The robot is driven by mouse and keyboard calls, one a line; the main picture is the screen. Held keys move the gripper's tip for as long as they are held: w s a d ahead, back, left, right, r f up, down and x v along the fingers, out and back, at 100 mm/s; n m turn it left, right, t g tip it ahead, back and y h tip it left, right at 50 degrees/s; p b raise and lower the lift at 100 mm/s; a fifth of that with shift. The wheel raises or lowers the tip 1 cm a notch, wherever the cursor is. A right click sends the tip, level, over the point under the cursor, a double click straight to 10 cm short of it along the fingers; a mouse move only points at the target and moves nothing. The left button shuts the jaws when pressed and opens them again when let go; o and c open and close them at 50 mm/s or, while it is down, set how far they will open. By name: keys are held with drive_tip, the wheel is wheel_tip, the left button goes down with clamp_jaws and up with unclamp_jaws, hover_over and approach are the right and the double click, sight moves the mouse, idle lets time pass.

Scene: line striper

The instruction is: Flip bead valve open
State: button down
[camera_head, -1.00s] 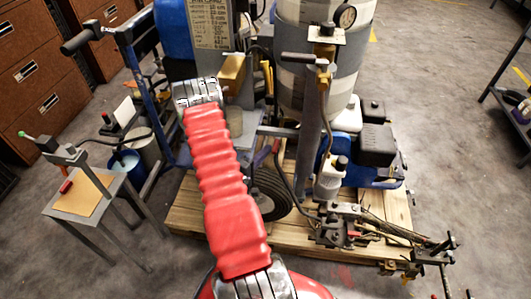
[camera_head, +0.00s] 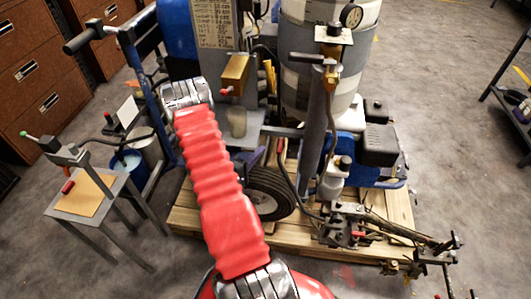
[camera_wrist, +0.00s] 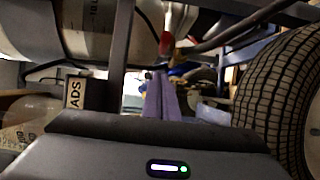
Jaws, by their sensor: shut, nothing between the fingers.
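The line striper stands on a wooden pallet (camera_head: 400,213). I cannot tell for certain which fitting is the bead valve. In the wrist view a red lever (camera_wrist: 166,43) shows beside the pale tank (camera_wrist: 100,35), and a yellow and blue fitting (camera_wrist: 183,68) lies below it. My gripper (camera_wrist: 160,78) shows there as two purple fingers, shut and empty, pointing toward these fittings. Contact with them is not clear. In the head view my red-sleeved arm hides much of the lower machine, and only a small purple patch shows near the wheel (camera_head: 270,190).
The tyre (camera_wrist: 280,100) is close on the right in the wrist view, with a dark bar overhead. A grey upright stands left of the fingers.

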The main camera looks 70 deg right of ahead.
drive_tip(key=s+v, duration=0.2)
drive_tip(key=v, duration=0.7)
drive_tip(key=shift+a, duration=0.3)
idle(0.3)
